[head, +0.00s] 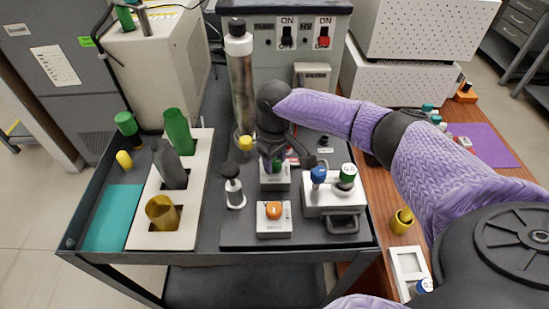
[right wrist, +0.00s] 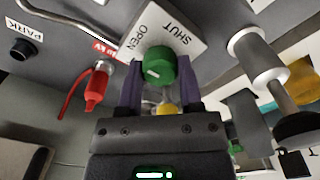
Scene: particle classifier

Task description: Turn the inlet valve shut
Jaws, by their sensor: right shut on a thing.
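The inlet valve has a green round knob on a white plate (right wrist: 187,22) marked OPEN and SHUT. In the right wrist view the knob (right wrist: 157,65) sits between my fingers, with a short white mark on its face. I cannot tell which label that mark points to. My right gripper (right wrist: 160,78) is shut on the knob, one finger at each side. In the head view my right gripper (head: 274,158) reaches down over the valve block (head: 275,181), and the knob is mostly hidden by it. My left gripper is not in view.
A white block with an orange knob (head: 274,211) stands in front of the valve. A white unit with blue and green caps (head: 334,195) is close on the right. A small dark-topped bottle (head: 234,187) and a tall metal cylinder (head: 241,75) stand left. A red connector (right wrist: 97,85) is nearby.

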